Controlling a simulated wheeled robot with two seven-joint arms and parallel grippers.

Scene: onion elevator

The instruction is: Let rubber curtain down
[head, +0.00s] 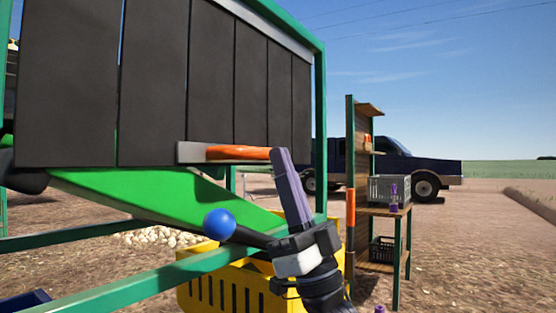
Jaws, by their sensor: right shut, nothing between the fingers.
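The rubber curtain (178,85) is a row of black strips hanging from the green frame (320,120), at the upper left of the head view. A grey bracket (192,152) with an orange handle (238,153) shows in front of the strips near their lower edge. My right gripper (281,155) is shut and empty. Its fingers point up, with the tips at the right end of the orange handle; I cannot tell whether they touch it. My left gripper is not in view.
A green chute (150,195) slopes below the curtain. A blue ball knob (219,224) on a dark lever is left of my right wrist. A yellow crate (225,292) stands below. A wooden shelf (380,209) with grey crates (389,189) and a dark truck (425,165) are right.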

